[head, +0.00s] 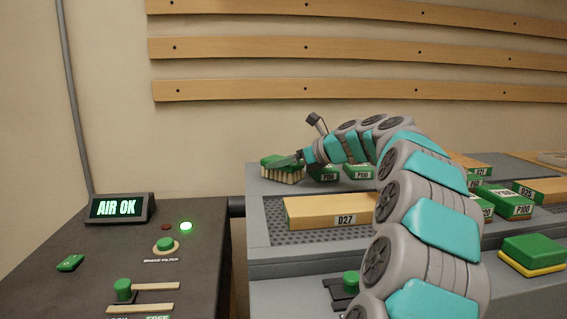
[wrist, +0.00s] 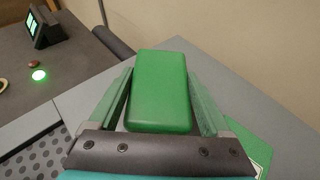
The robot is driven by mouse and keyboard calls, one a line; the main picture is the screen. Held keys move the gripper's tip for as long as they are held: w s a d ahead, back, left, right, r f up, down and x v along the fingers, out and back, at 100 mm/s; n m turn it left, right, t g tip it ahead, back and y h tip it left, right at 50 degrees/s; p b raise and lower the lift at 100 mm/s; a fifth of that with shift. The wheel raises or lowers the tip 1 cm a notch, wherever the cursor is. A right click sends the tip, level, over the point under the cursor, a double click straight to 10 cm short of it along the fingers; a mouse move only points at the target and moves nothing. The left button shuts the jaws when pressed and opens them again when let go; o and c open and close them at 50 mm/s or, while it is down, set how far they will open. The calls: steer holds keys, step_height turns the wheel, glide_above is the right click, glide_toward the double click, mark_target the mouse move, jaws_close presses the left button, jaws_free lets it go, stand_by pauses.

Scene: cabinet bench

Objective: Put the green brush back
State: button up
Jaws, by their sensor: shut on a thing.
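The green brush (head: 282,163), with pale bristles pointing down, is at the back left corner of the grey bench (head: 262,240). My gripper (head: 298,158) is shut on it, coming from the right. In the wrist view the brush's green back (wrist: 158,88) lies between my two fingers (wrist: 160,100). The bristles are on or just above the bench top; I cannot tell which.
A wooden block D27 (head: 330,212) lies on the perforated panel in front. A dark console (head: 120,250) with an AIR OK display (head: 118,208) stands at left. Wooden rails (head: 300,47) line the wall.

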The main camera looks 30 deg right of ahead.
steer(key=o, duration=1.5)
steer(key=shift+f, duration=0.1)
steer(key=v, duration=1.2)
